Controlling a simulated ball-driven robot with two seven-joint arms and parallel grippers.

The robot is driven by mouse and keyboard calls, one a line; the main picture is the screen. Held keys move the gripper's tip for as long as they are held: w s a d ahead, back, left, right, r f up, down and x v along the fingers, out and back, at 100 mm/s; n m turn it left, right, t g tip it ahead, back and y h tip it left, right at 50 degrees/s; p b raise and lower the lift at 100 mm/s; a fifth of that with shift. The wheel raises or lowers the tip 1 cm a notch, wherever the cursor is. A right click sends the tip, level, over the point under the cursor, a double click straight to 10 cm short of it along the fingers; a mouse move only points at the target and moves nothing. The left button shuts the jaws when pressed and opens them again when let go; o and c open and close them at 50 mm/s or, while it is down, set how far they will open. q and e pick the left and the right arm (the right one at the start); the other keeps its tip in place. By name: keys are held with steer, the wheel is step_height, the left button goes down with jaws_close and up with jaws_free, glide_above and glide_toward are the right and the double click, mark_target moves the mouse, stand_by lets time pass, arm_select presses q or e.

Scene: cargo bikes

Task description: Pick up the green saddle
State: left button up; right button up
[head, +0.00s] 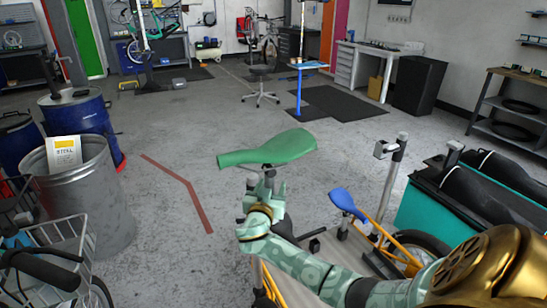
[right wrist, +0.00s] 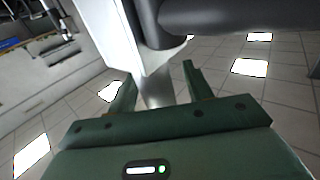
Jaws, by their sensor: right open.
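The green saddle (head: 275,150) is in the middle of the head view, its narrow nose pointing left. My right arm comes in from the lower right, and my right gripper (head: 265,180) is just below the saddle's underside. In the right wrist view its two green fingers (right wrist: 160,92) stand apart, with a pale metallic post-like part (right wrist: 157,88) seen between them. I cannot tell whether the fingers touch it. The saddle's green top is not seen in the right wrist view. My left gripper is not in view.
A blue saddle (head: 346,203) on a yellow-framed bike is right of my gripper. A teal cargo box (head: 432,210) is at the right. A metal bin (head: 85,195) and blue barrels (head: 82,128) are at the left. The floor behind the saddle is mostly clear.

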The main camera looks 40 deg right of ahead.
jaws_close()
steer(key=shift+r, duration=0.1)
step_height(320, 180, up, 20)
steer(key=p, duration=0.8)
glide_above(271, 143)
steer(key=shift+w, duration=0.1)
stand_by(1.4)
